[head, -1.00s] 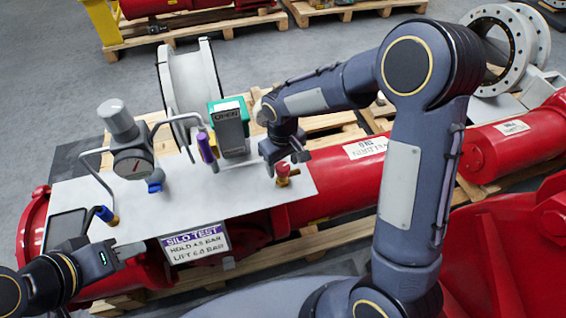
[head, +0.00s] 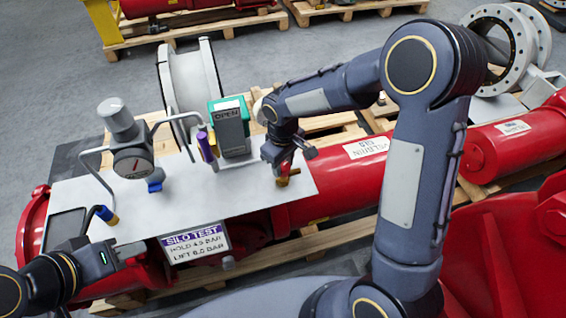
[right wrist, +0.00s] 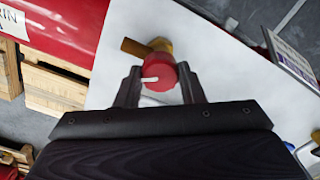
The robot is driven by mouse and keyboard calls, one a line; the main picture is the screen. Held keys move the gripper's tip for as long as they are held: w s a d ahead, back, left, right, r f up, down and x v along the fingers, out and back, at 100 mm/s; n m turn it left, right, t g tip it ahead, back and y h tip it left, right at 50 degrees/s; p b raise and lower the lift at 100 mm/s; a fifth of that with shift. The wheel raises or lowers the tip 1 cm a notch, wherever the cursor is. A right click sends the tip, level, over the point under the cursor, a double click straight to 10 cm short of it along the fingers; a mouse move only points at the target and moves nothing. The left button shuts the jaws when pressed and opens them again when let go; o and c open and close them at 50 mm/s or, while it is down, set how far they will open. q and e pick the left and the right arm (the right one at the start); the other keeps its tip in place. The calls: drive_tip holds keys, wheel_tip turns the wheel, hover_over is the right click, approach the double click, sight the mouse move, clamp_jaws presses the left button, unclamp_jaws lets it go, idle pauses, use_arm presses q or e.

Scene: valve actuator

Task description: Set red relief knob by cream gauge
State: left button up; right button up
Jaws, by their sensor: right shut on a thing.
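The red relief knob (right wrist: 158,74) sits on a brass fitting (right wrist: 150,47) on the white panel. It has a white pointer mark. My right gripper (right wrist: 158,85) is shut on the knob, one finger on each side; in the head view the knob (head: 284,169) shows just below the gripper, partly covered. The gauge (head: 133,163) stands on the panel's left part, with a dark grey face here rather than cream, and a red needle. My left gripper (head: 128,252) is at the panel's lower left edge, away from the knob; its fingers are too small to judge.
A sign (head: 195,243) reads SILO TEST, HOLD 4.? BAR, LIFT 6.0 BAR; one digit is unclear. A green box marked OPEN (head: 232,127), a purple-handled lever (head: 206,147) and bent grey pipes stand on the white panel (head: 230,190). Red cylinders lie around it.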

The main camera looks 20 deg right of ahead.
sight(283, 166)
drive_tip(key=shift+n, duration=0.3)
drive_tip(key=o, duration=1)
wheel_tip(283, 166, up, 8)
drive_tip(key=shift+f, duration=0.1)
